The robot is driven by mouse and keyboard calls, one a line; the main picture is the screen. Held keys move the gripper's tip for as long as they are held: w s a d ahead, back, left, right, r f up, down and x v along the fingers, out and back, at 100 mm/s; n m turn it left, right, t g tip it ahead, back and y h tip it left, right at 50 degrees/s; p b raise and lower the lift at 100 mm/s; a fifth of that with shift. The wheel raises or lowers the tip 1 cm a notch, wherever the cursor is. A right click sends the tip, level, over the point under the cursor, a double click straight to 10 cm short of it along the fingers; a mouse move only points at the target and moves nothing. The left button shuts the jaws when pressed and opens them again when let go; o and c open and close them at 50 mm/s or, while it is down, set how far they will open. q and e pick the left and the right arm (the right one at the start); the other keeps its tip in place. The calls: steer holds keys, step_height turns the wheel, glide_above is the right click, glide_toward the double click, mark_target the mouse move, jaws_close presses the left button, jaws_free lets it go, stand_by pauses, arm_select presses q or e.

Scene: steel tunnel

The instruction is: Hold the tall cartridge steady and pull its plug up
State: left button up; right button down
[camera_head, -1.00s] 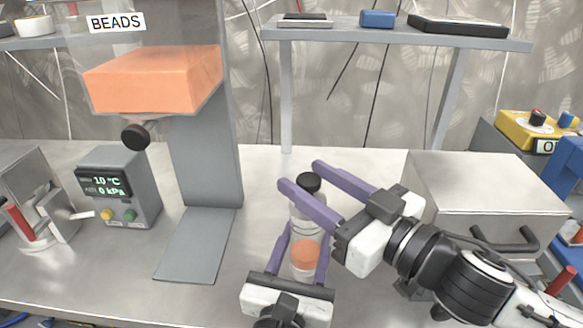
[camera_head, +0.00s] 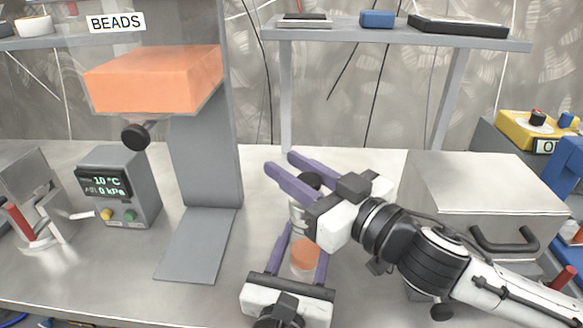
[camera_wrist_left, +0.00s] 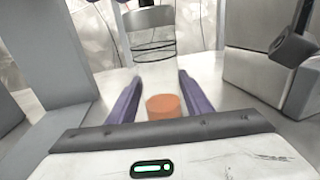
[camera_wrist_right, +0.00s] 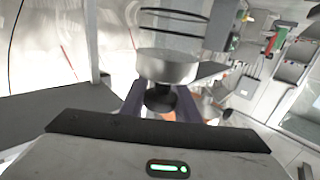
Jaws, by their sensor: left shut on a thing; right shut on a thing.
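The tall cartridge (camera_head: 304,241) stands upright on the bench, a clear cylinder with an orange layer (camera_wrist_left: 165,107) low inside. Its plug has a black knob (camera_head: 309,181) on top, and a grey disc (camera_wrist_right: 167,66) with dark rings shows in the right wrist view. My left gripper (camera_head: 305,238) is shut on the cartridge's lower body, a finger on each side. My right gripper (camera_head: 281,163) reaches in from the right and is shut on the plug's knob, fingertips extending past it. The right gripper's body hides part of the cartridge's upper side.
A grey stand (camera_head: 205,160) with an orange bead hopper (camera_head: 150,80) is to the left, beside a small display box (camera_head: 118,187). A steel box (camera_head: 485,185) with black handles is to the right. A shelf (camera_head: 390,40) runs behind. Bench around the cartridge's left is clear.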

steer(key=shift+r, duration=0.45)
steer(key=c, duration=1.4)
jaws_free()
steer(key=shift+o, duration=0.2)
steer(key=v, duration=1.2)
